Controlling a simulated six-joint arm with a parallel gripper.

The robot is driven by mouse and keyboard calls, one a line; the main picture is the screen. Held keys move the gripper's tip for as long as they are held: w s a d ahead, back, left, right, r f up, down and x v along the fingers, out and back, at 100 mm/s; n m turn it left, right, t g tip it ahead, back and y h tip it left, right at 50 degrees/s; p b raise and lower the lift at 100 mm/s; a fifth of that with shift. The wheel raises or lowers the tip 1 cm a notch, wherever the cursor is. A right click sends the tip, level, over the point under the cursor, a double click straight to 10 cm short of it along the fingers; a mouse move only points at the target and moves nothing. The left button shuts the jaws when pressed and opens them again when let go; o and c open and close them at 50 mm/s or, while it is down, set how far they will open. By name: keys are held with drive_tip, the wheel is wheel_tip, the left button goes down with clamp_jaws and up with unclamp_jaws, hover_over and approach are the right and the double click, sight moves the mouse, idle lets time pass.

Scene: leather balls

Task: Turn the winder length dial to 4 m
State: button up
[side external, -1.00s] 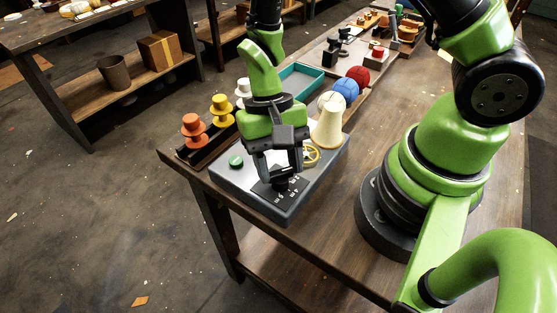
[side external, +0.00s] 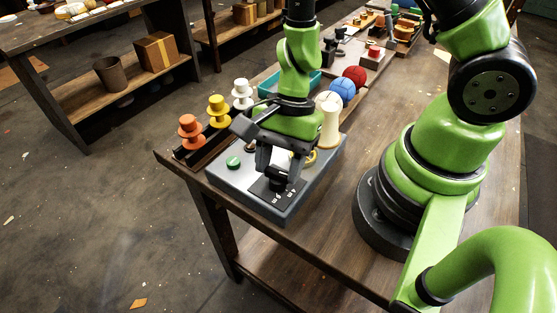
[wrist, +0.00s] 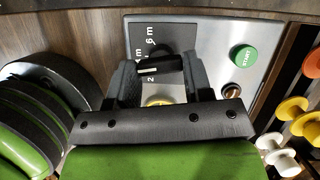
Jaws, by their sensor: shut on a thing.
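The winder (side external: 228,187) is a grey box at the table's near corner. Its black length dial (wrist: 158,66) stands on a dark plate (wrist: 178,34) with white length marks. My gripper (wrist: 160,75) is shut on the dial, one finger on each side. In the side view my gripper (side external: 279,178) comes down over the plate and mostly hides the dial. The dial's white pointer line points left in the wrist view. A "6 m" mark shows above it; other marks are partly covered, so I cannot tell the exact setting.
A green START button (wrist: 243,56) and a yellow wheel (side external: 310,156) are on the winder. A cream cone (side external: 328,122) stands behind. Orange (side external: 190,130), yellow (side external: 219,110) and white (side external: 242,93) spools line the left side. Blue (side external: 341,90) and red (side external: 355,77) balls lie further back.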

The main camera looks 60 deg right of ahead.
drive_tip(key=shift+m+t, duration=0.3)
drive_tip(key=shift+m, duration=0.5)
drive_tip(key=o, duration=0.9)
drive_tip(key=shift+v, duration=5)
drive_tip(key=shift+s, duration=0.15)
